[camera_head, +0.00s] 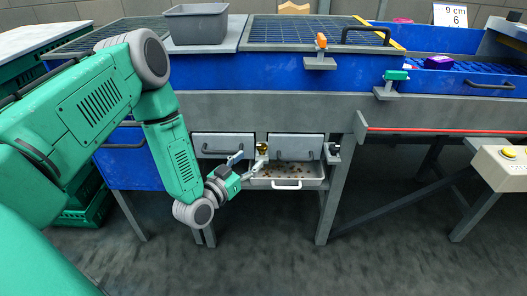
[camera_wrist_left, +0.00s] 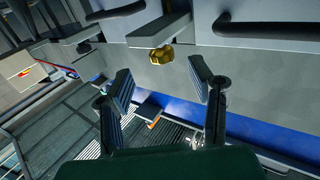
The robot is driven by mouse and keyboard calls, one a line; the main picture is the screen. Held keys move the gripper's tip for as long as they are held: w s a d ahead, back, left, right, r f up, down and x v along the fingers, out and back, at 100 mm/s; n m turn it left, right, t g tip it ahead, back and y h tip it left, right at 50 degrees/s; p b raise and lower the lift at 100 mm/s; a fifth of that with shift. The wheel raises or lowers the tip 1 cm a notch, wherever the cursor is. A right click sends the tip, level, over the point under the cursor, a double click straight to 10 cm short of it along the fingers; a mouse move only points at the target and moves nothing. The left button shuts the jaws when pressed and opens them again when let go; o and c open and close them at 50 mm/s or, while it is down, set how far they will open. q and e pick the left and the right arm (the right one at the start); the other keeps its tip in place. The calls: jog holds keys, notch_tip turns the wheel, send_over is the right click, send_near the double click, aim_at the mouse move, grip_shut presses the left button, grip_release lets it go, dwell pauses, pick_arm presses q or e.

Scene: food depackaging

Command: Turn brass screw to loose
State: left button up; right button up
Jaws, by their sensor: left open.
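The brass screw (camera_head: 262,148) is a small gold knob at the machine's lower front, between two grey panels. In the left wrist view the brass screw (camera_wrist_left: 161,54) sits just ahead of my fingertips, near the middle, at the end of a grey bracket. My left gripper (camera_head: 248,163) is at the lower front of the machine beside the screw. In the wrist view my left gripper (camera_wrist_left: 160,80) has its two fingers spread apart with nothing between them. The screw appears beyond the gap; contact is not visible. My right gripper is not in view.
A shallow tray (camera_head: 287,186) with brown bits sits below the panels. The grey panels (camera_head: 222,145) with dark handles flank the screw. A grey bin (camera_head: 197,24) stands on top. A control box with a yellow button (camera_head: 508,153) is at the right. The floor in front is clear.

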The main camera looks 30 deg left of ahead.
aim_at(259, 152)
pick_arm(q)
jog(key=w+b, duration=0.1)
jog(key=w, duration=0.6)
grip_shut()
